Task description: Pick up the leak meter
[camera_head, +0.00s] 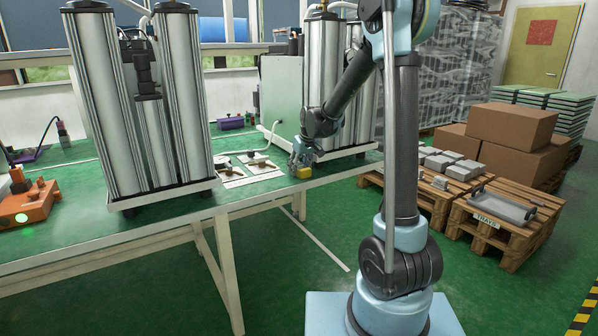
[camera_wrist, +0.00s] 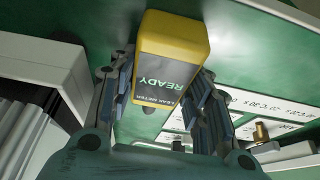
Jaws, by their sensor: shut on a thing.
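The leak meter (camera_wrist: 172,62) is a yellow block with a dark face that reads READY and LEAK METER. In the wrist view it sits between the two fingers of my gripper (camera_wrist: 165,105), which is shut on it. In the head view the leak meter (camera_head: 304,172) is a small yellow shape just under my gripper (camera_head: 303,160), at the front edge of the green table (camera_head: 150,229). I cannot tell whether it touches the table top.
Metal sieve columns (camera_head: 122,110) stand on the table at the left, and more columns (camera_head: 322,70) stand behind my arm. White labelled plates (camera_head: 245,168) lie left of my gripper. An orange device (camera_head: 27,205) is at the far left. Pallets (camera_head: 505,222) with boxes stand at the right.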

